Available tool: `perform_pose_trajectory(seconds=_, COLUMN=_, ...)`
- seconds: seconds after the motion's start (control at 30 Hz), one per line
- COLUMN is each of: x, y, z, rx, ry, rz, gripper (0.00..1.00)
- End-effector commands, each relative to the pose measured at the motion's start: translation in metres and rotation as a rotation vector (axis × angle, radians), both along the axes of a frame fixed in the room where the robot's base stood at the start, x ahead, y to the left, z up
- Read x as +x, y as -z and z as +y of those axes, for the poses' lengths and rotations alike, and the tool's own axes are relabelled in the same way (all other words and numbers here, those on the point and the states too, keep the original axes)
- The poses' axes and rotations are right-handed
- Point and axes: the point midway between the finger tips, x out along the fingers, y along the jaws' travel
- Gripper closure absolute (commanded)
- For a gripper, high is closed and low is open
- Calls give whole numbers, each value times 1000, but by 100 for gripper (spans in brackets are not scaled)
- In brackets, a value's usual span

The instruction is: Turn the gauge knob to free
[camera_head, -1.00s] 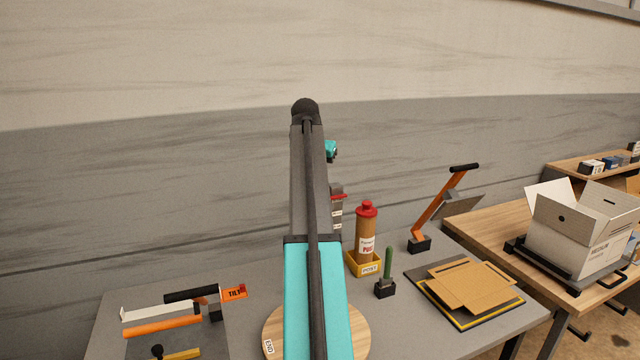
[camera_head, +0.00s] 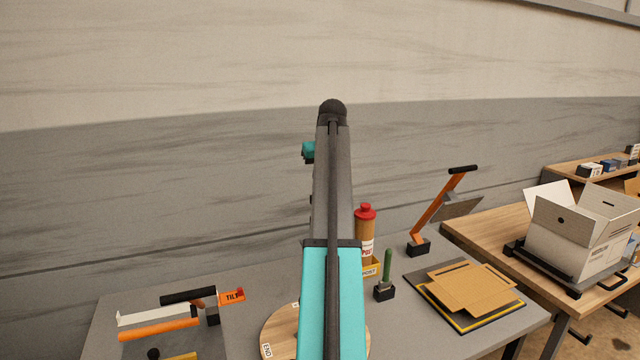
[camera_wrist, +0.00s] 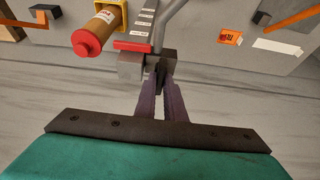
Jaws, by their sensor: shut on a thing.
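In the wrist view my gripper (camera_wrist: 160,95) has its purple fingers nearly together, shut on a small dark part that I take to be the gauge knob (camera_wrist: 160,72). The knob sits by a grey post (camera_wrist: 172,18) with a grey block (camera_wrist: 131,66) and a red bar (camera_wrist: 133,45) beside it. A strip of white labels (camera_wrist: 145,18) runs along the post; their words are too small to read. The fingers hide part of the knob, so its setting cannot be told. In the head view my arm hides the gauge and my fingertips.
A red-capped bottle (camera_head: 365,225) stands close beside the gauge, with a green cactus-like piece (camera_head: 387,265) near it. An orange lever (camera_head: 432,207) and flat cardboard (camera_head: 463,285) are at the right. An orange tilt tag (camera_head: 231,297) is at the left. A wall stands behind.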

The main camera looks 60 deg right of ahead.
Motion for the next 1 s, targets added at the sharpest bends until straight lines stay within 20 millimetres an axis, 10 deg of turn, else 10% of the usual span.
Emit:
perform_pose_trajectory(seconds=0.53, x=-3, y=1, z=0, rx=4, ry=-33, rz=7, gripper=100)
perform_pose_trajectory(seconds=0.63, x=-3, y=0, z=0, rx=3, ry=-33, rz=7, gripper=74)
perform_pose_trajectory(seconds=1.0, x=-1, y=0, z=0, rx=0, ry=-33, rz=3, gripper=72)
